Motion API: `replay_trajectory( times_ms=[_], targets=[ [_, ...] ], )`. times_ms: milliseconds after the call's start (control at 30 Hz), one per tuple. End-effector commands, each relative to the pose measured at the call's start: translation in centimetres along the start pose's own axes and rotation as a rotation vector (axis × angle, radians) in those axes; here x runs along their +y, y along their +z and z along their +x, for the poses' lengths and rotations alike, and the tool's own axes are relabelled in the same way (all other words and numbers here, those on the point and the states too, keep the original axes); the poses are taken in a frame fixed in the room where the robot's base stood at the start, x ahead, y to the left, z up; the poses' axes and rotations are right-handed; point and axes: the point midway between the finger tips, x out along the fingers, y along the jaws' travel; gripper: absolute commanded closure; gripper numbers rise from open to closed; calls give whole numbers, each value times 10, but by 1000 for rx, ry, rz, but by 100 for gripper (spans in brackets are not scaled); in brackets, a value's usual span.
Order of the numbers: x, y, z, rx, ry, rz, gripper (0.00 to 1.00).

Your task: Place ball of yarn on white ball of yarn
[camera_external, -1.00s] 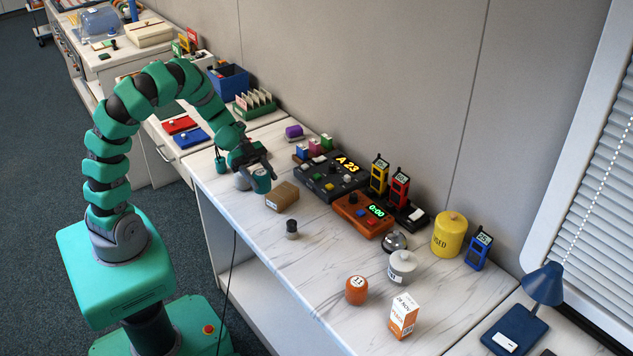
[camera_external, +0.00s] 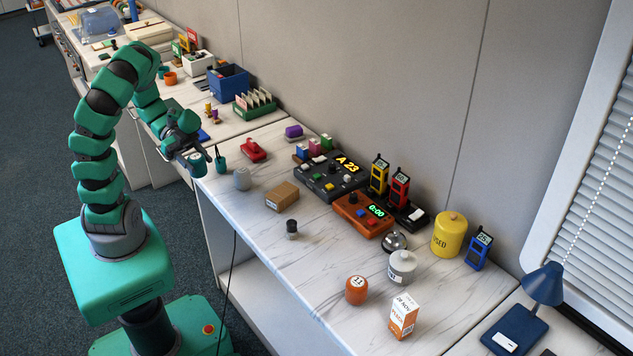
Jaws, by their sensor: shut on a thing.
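My gripper (camera_external: 190,151) is at the left edge of the long marble-patterned counter (camera_external: 328,247), near its far left end. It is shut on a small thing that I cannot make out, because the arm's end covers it. I cannot pick out a ball of yarn or a white ball of yarn with certainty in this view.
A brown box (camera_external: 282,196), a red object (camera_external: 253,150) and a small dark-topped piece (camera_external: 292,229) stand on the counter. Consoles (camera_external: 330,180), an orange ball-like item (camera_external: 356,291), a grey jar (camera_external: 401,267) and a carton (camera_external: 403,316) are further right. The front middle counter is clear.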

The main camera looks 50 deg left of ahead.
Motion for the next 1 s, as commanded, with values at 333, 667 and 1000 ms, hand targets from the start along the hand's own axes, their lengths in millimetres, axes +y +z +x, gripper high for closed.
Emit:
replay_trajectory(
  times_ms=[333,667,1000],
  targets=[
    [-79,1,20,7,4,4,73],
    [-135,1,32,5,2,1,73],
    [-140,24,43,5,0,-1,73]
  ],
)
